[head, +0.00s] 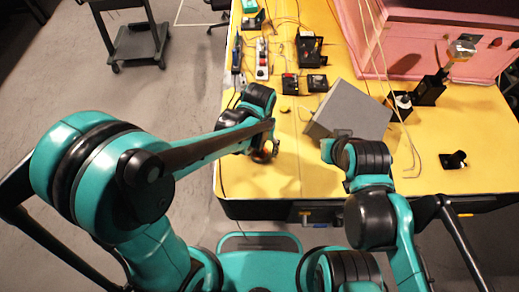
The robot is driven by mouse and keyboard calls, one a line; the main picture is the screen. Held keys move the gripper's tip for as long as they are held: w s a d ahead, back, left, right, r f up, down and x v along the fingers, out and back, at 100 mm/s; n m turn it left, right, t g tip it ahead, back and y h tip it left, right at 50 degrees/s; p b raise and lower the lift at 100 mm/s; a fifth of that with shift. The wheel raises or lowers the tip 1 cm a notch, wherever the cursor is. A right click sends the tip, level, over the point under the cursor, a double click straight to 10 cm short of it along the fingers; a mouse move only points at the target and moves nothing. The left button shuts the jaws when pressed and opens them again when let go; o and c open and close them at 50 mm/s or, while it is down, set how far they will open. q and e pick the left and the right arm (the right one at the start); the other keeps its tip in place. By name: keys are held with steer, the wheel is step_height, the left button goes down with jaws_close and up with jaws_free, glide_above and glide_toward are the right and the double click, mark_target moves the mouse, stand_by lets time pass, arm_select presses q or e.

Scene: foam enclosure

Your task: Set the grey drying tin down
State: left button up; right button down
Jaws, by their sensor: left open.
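The grey drying tin (351,110) is a plain box-like block right of the middle of the yellow table. It sits at an angle to the table's edges; I cannot tell if its whole underside touches the table. My left gripper (264,151) is open, over the table near its front left, to the left of the tin and apart from it. My right wrist (362,157) is just in front of the tin's near edge. Its fingers do not show clearly, and I cannot tell whether they touch the tin.
The yellow table (300,178) is bare near its front edge. A power strip (262,58) and several small black devices lie at the back left. A black holder (453,160) stands at the right. A pink foam block (430,40) fills the back right. Loose cables cross the table.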

mark_target(259, 150)
arm_select(q)
step_height(259, 150, up, 11)
steer(key=p, duration=0.2)
steer(key=shift+p, duration=0.35)
